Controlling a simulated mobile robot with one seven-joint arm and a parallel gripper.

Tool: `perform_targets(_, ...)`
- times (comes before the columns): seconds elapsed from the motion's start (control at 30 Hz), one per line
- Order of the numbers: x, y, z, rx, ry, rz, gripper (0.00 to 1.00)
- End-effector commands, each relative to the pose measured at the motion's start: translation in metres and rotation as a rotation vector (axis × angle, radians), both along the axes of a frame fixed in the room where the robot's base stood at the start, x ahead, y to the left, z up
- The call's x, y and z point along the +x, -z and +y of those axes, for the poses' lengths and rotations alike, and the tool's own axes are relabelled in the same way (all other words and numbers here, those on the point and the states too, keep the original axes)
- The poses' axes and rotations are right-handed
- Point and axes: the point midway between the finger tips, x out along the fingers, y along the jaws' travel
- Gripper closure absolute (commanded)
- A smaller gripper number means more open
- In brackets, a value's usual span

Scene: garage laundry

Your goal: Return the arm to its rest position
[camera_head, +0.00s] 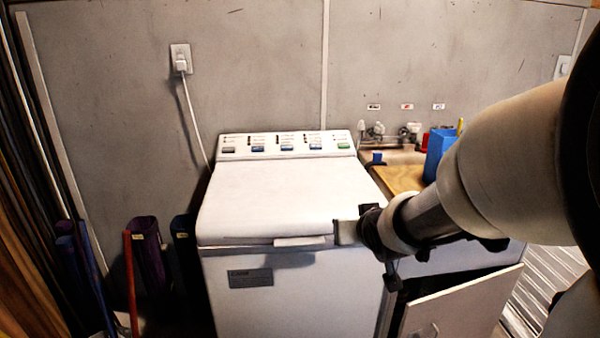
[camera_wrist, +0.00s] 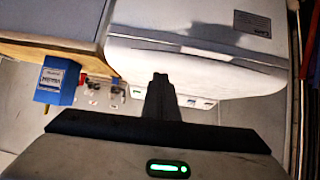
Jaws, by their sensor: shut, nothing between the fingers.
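My gripper (camera_head: 345,232) is at the end of my arm, which reaches in from the right in the head view. It is by the front right edge of the white top-loading washer (camera_head: 265,200); I cannot tell whether it touches. The fingers are shut and empty, and they show as a dark upright shape in the wrist view (camera_wrist: 160,85). The washer lid is down, with a handle (camera_head: 303,242) at its front edge. The washer also shows in the wrist view (camera_wrist: 205,70), seemingly upside down.
A wooden counter (camera_head: 397,178) with a blue box (camera_head: 438,153) stands right of the washer. A cabinet door (camera_head: 462,305) hangs open below my arm. A cord runs from a wall outlet (camera_head: 180,58). Several rolls and poles, including a purple roll (camera_head: 148,252), stand at the left.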

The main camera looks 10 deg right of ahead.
Motion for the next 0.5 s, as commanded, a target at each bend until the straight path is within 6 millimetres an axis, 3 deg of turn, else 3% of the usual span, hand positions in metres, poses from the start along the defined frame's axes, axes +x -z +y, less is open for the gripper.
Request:
perform_targets(0.03, -0.018, -0.015, 0.002, -0.015, 0.010, 0.028, 1.00)
perform_targets(0.13, -0.064, -0.029, 0.006, -0.023, 0.033, 0.131, 1.00)
perform_targets(0.3, -0.134, -0.038, 0.017, -0.005, 0.039, 0.278, 1.00)
perform_targets(0.5, -0.201, -0.043, 0.033, 0.030, 0.008, 0.403, 1.00)
